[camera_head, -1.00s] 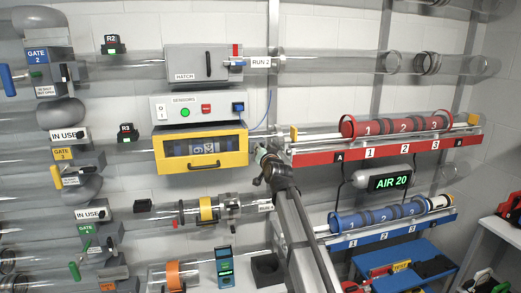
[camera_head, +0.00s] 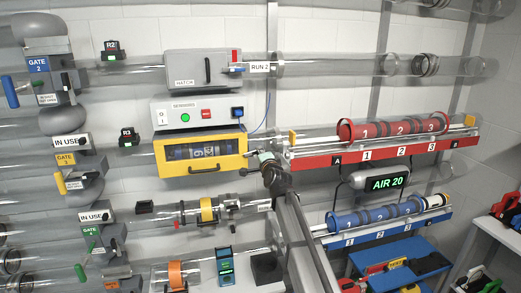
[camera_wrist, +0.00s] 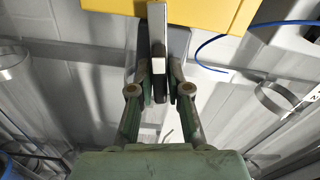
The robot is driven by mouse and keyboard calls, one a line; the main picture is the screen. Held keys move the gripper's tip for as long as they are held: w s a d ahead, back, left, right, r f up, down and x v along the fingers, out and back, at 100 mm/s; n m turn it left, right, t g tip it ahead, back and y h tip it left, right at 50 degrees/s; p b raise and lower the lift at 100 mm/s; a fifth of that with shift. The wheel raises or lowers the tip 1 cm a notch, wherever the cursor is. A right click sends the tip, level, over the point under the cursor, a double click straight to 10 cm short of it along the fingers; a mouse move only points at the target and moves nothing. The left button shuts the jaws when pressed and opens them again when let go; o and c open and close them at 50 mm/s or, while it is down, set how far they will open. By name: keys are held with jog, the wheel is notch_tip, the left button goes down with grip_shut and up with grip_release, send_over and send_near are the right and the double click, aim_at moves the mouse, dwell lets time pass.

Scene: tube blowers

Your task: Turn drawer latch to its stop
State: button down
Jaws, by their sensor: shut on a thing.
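The yellow drawer (camera_head: 199,170) with a dark handle and a window showing numbered tubes is closed under the sensor box. It fills the top of the wrist view (camera_wrist: 215,10). My gripper (camera_head: 258,155) is at the drawer's right edge. In the wrist view my gripper (camera_wrist: 159,85) has its two fingers closed on a narrow, pale-tipped bar that reaches up to the drawer. This bar appears to be the drawer latch (camera_wrist: 157,38). In the head view the latch is mostly hidden by my gripper. I cannot tell its angle or whether it touches a stop.
The sensor box (camera_head: 197,113) with green and red buttons sits above the drawer. A blue cable (camera_wrist: 205,52) curves close to the right of my gripper. The red tube rack (camera_head: 330,160) is just right of my gripper. A clear tube run (camera_head: 165,222) passes below.

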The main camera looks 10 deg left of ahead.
jog(key=shift+w+r+m+p, duration=0.1)
jog(key=shift+m+p, duration=0.6)
jog(key=shift+m, duration=0.5)
jog(key=c, duration=1.2)
grip_release()
jog(key=shift+s, duration=0.2)
jog(key=v, duration=1.1)
jog(key=shift+s+d, duration=0.2)
jog(key=shift+s, duration=0.15)
